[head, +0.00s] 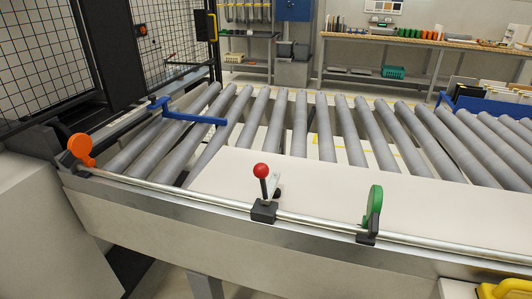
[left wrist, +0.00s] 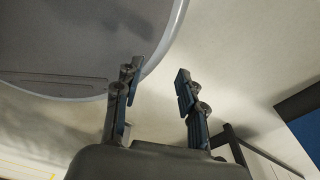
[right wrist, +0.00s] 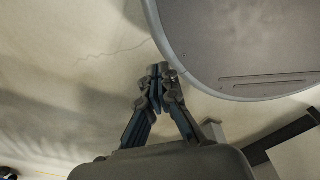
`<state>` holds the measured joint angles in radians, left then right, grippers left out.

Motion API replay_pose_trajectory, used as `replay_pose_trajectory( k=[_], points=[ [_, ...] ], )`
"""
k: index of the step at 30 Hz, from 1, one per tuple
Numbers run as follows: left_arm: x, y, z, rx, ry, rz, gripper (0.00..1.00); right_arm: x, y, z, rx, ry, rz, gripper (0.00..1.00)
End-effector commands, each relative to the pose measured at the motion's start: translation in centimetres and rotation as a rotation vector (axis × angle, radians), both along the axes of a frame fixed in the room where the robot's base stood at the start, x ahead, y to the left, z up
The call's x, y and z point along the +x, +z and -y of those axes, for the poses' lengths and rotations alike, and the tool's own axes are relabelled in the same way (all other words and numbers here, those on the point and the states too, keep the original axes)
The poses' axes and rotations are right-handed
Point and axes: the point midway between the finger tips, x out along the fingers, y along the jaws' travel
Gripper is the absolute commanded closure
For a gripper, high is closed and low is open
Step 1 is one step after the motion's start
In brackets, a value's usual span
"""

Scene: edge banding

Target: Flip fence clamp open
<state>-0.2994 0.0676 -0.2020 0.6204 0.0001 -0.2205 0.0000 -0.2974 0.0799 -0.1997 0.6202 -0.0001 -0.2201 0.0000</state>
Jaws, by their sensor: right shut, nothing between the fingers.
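In the head view a metal rail (head: 190,193) runs along the front edge of the roller table. A black block with an upright lever and red ball knob (head: 262,172) sits on it near the middle. A green paddle-shaped piece (head: 374,207) stands upright on another black block to the right. An orange piece (head: 81,148) is at the rail's left end. I cannot tell by name which is the fence clamp. My left gripper (left wrist: 158,75) is open and empty. My right gripper (right wrist: 157,74) is shut and empty. Neither gripper shows in the head view.
A pale panel (head: 310,195) lies on the grey rollers (head: 300,120) behind the rail. A blue bar (head: 195,118) sits over the rollers at left. A black mesh guard (head: 45,60) stands at far left. Something yellow (head: 502,289) is at the bottom right corner.

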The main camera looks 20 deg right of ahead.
Motion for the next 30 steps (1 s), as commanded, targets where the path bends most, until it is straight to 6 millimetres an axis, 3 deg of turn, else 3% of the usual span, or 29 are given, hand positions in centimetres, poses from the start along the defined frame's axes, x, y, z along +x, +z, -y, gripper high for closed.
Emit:
replay_pose_trajectory(
  k=[12,16,20,23,26,30],
  points=[
    [0.0,0.0,-1.5,0.018,-0.002,0.001,0.6,-0.9,0.0,-0.4,0.006,0.0,-0.012,1.0],
    [-0.3,0.4,-1.6,0.019,-0.001,-0.004,0.6,1.8,0.9,0.3,0.007,-0.051,0.025,1.0],
    [-0.3,1.2,-1.5,0.019,-0.001,-0.004,0.6,8.2,3.9,1.4,0.032,-0.193,0.11,1.0],
    [-0.2,2.1,-1.3,0.015,-0.001,-0.004,0.6,14.9,8.2,2.5,0.082,-0.345,0.2,1.0],
    [-0.2,2.9,-1.1,0.013,0.0,-0.003,0.6,21.2,13.7,3.3,0.159,-0.488,0.288,1.0],
    [-0.2,4.0,-0.9,0.011,0.0,-0.003,0.6,28.6,23.1,3.8,0.299,-0.648,0.395,1.0]
  ],
)
